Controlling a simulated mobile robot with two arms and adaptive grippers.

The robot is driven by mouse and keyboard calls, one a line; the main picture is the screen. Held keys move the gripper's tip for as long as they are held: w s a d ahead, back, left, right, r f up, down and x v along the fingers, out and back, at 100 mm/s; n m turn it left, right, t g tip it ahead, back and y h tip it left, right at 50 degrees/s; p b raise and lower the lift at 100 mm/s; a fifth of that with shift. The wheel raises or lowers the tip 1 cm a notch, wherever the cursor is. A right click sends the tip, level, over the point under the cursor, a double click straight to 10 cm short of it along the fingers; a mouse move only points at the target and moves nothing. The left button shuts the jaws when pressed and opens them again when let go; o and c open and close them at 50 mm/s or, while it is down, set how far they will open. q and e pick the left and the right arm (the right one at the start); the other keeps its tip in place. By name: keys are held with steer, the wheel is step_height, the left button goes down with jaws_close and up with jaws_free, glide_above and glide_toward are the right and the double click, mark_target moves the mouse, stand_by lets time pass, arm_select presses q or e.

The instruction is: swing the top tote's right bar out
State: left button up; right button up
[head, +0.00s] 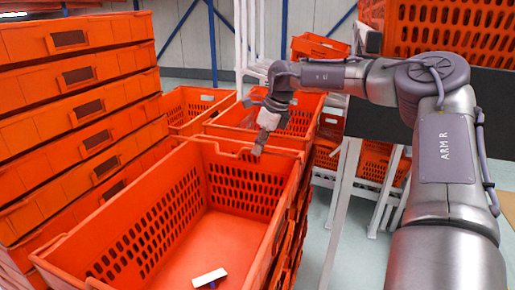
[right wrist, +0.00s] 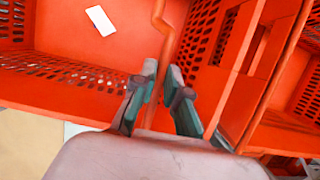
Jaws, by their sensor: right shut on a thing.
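The top tote (head: 226,228) is an orange open crate with slotted walls in the middle of the head view. A small white card (head: 209,276) lies on its floor, and the card also shows in the right wrist view (right wrist: 100,20). My right gripper (head: 259,148) is at the tote's far rim, near its far right corner. In the right wrist view, the fingers (right wrist: 167,88) are closed on a thin orange bent bar (right wrist: 169,48), which runs away from them along the tote's edge. The fingers hide the gripped part. My left gripper is not in view.
A tall stack of orange totes (head: 80,75) stands close on the left. More orange totes (head: 205,101) lie beyond the top tote. A pale metal frame (head: 343,190) stands on the right, with grey floor beside it.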

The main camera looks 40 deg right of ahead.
steer(key=shift+d, duration=0.25)
steer(key=shift+w+d+r+p, duration=0.4)
steer(key=shift+d+r+p, duration=0.2)
steer(key=shift+d+p, duration=0.15)
steer(key=shift+w+d, duration=0.2)
steer(key=shift+d, duration=0.15)
steer(key=shift+w+d+p, duration=0.3)
steer(key=shift+d, duration=0.25)
steer(key=shift+w+d+p, duration=0.25)
steer(key=shift+d+p, duration=0.05)
steer(key=shift+d, duration=0.2)
